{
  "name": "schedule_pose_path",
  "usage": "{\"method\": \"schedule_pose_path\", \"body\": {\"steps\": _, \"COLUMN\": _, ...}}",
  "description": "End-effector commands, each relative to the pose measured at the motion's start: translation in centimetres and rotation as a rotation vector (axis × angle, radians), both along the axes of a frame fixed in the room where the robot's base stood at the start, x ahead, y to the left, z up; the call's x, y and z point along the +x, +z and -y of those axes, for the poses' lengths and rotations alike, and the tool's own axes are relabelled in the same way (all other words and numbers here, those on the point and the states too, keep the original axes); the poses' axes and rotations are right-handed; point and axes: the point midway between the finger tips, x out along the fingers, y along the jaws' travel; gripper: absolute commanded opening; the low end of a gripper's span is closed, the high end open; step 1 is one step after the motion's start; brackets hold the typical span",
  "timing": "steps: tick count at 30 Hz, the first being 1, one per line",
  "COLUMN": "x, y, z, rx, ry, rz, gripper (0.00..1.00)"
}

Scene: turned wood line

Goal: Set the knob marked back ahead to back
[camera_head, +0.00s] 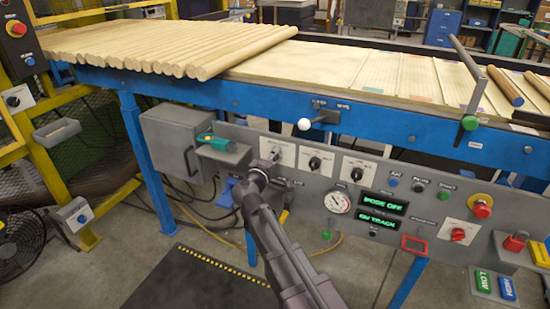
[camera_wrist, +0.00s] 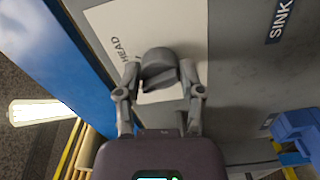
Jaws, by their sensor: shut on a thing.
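My gripper (camera_head: 262,168) is at the left end of the grey control panel, in front of a white label plate (camera_head: 284,152). In the wrist view my gripper (camera_wrist: 160,82) has one finger on each side of a dark grey knob (camera_wrist: 158,66) and is shut on it. The knob sits on a white plate (camera_wrist: 110,22) with letters reading "HEAD" beside it; the rest of the lettering is hidden. I cannot tell for sure which mark the knob points to. In the head view my gripper largely hides the knob.
Two similar black knobs (camera_head: 315,163) (camera_head: 357,174) sit to the right. Green displays (camera_head: 384,203) read "MODE OFF" and "ON TRACK". A white-balled lever (camera_head: 304,124) juts from the blue rail above. A grey box (camera_head: 180,145) and green-handled object (camera_head: 213,141) stand left. A "SINK" label (camera_wrist: 281,20) is nearby.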

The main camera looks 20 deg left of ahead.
Motion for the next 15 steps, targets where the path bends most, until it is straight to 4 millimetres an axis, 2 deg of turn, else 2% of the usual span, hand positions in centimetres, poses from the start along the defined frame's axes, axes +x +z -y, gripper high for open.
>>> {"method": "schedule_pose_path", "body": {"steps": 6, "x": 0.1, "y": 0.08, "z": -0.06, "rx": -0.156, "ry": 0.001, "rz": -0.011, "gripper": 0.02}}
{"method": "schedule_pose_path", "body": {"steps": 15, "x": 0.12, "y": 0.1, "z": -0.06, "rx": -0.262, "ry": 0.002, "rz": -0.019, "gripper": 0.02}}
